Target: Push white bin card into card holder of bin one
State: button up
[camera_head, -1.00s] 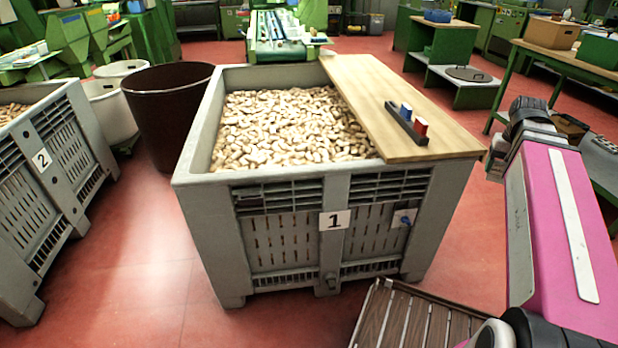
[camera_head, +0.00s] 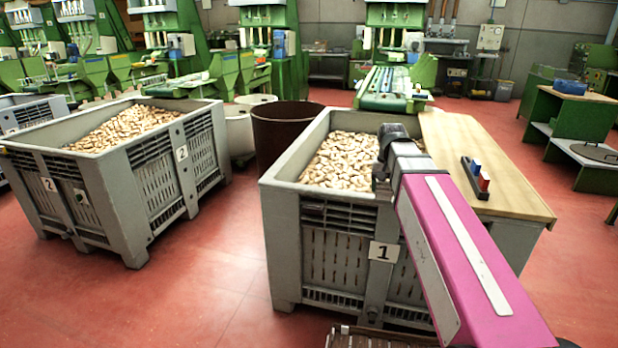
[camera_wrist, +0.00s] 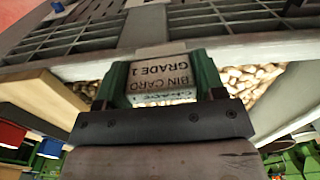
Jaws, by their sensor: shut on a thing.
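My gripper (camera_wrist: 162,72) is shut on the white bin card (camera_wrist: 158,84), which reads "BIN CARD GRADE 1" upside down in the wrist view. The card sits between the two green fingers. Bin one (camera_head: 285,235) is the grey slatted crate with the "1" plate (camera_head: 383,251), full of cork stoppers (camera_head: 340,160). In the head view my pink arm reaches over its front right, and the fingers and card are hidden. The card holder is hidden there behind my arm. In the wrist view, a small pale and blue piece (camera_wrist: 57,6) shows at the top edge, too cut off to identify.
Red floor between the bins is clear.

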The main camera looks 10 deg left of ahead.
jog(key=a+r, duration=0.1)
jog(key=a, duration=2.3)
jog(key=shift+w+d+f, duration=0.1)
jog(key=shift+w+f, duration=0.05)
jog(key=shift+f, duration=1.4)
jog(key=shift+w+d+f, duration=0.1)
jog(key=shift+f, duration=1.45)
jog(key=shift+s, duration=0.15)
jog(key=shift+f, duration=1.5)
jog(key=o, duration=1.1)
